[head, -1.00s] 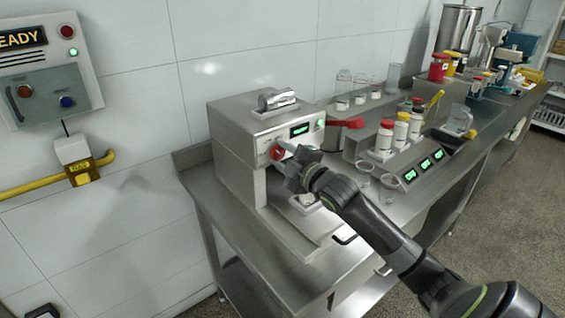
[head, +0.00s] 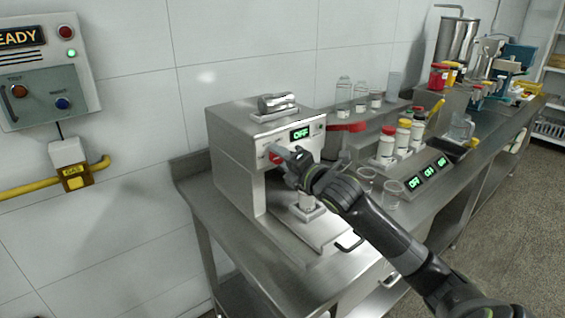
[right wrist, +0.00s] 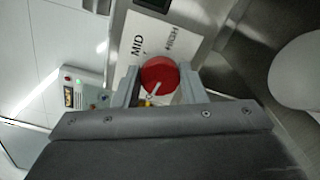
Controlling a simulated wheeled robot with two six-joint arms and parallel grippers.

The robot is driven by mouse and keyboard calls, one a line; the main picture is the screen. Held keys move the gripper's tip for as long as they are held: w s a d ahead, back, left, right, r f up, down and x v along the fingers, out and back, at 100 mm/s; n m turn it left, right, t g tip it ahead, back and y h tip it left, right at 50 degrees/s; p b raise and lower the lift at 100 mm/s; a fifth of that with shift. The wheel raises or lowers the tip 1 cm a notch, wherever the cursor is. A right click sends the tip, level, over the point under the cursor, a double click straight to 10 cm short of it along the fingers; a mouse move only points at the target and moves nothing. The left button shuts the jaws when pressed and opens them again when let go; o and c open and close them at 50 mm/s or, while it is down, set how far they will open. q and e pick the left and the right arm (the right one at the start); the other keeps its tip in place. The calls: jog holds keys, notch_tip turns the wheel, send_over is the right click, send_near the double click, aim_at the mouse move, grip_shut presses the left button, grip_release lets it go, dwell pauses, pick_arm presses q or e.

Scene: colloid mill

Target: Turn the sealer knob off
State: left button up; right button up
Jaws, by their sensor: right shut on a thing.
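The sealer (head: 233,155) is a boxy steel machine on the near end of the steel bench. Its green display (head: 300,133) reads OFF. Its red knob (head: 273,158) is on the front face, partly hidden by my right gripper (head: 283,161). In the right wrist view the round red knob (right wrist: 158,72) with a pale pointer line sits between the two fingers of my right gripper (right wrist: 159,82), which is shut on it. The printed words MID and HIGH show on the panel (right wrist: 150,42) beside it. My left gripper is not in view.
A red lever (head: 346,127) sticks out at the sealer's right side. Capped bottles (head: 386,145), glass cups (head: 392,190) and a panel with several OFF displays (head: 428,172) stand to the right. A wall box (head: 45,85) and yellow gas pipe (head: 30,187) are at left.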

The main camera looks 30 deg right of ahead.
jog(key=shift+f+n, duration=0.1)
jog(key=shift+n, duration=0.5)
jog(key=o, duration=1)
jog(key=shift+s+d+p, duration=0.2)
jog(key=shift+s+p, duration=0.5)
jog(key=shift+s, duration=2.2)
jog(key=shift+s+d+p, duration=0.25)
jog(key=shift+s+p, duration=0.45)
jog(key=shift+s, duration=2.2)
jog(key=shift+s+d+p, duration=0.2)
jog(key=shift+s+p, duration=0.5)
jog(key=shift+s, duration=2.2)
